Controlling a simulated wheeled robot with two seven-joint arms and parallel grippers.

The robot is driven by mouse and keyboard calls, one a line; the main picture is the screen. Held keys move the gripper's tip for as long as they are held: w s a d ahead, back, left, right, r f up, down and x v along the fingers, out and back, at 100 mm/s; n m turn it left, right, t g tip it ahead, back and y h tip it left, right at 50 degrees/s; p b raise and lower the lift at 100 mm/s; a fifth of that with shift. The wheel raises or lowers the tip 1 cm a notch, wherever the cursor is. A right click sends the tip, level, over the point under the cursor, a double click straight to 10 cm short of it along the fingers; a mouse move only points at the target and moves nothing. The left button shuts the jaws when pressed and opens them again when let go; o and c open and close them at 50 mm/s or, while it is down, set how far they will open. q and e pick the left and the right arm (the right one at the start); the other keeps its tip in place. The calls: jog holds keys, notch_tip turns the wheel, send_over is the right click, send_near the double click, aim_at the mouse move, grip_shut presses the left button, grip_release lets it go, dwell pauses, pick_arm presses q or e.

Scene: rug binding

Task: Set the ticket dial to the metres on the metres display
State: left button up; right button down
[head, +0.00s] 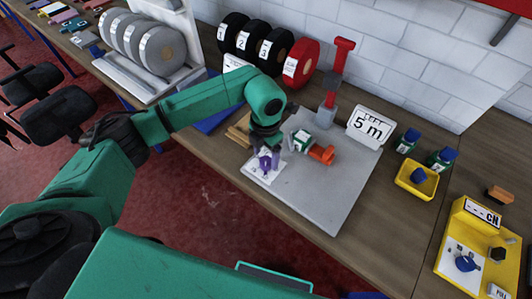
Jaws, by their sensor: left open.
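The metres display (369,128) is a white board reading "5 m", standing at the back right of a grey plate. A purple knob (265,163) sits on a white card (256,174) at the plate's left front corner; I take it to be the ticket dial. My left gripper (266,149) points down right over the purple knob, open, its fingers partly hiding it. I cannot tell whether the fingers touch the knob. The dial's setting is too small to read. My right gripper is not in view.
Numbered black rolls and a red roll stand behind. Blue-capped bottles and a yellow tray (417,180) are right. A yellow station (452,240) with a blue knob is far right.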

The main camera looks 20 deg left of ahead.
pick_arm(q)
jog(key=shift+s+d+f, duration=0.1)
jog(key=shift+s+f, duration=0.05)
jog(key=shift+f, duration=0.75)
grip_shut()
jog(key=shift+n, duration=0.4)
jog(key=shift+f+n+b, duration=0.1)
jog(key=shift+n+b, duration=0.85)
jog(key=shift+n, duration=0.25)
jog(key=n+b, duration=0.1)
jog(key=n, duration=0.2)
jog(key=shift+n+b, duration=0.3)
jog(key=shift+b, duration=0.05)
jog(key=n+b, duration=0.1)
jog(key=n, duration=0.3)
jog(key=shift+b, duration=0.4)
jog(key=shift+r+n+b, duration=0.2)
jog(key=shift+n+b, duration=0.2)
jog(key=shift+n, duration=1.2)
jog(key=shift+w, duration=0.2)
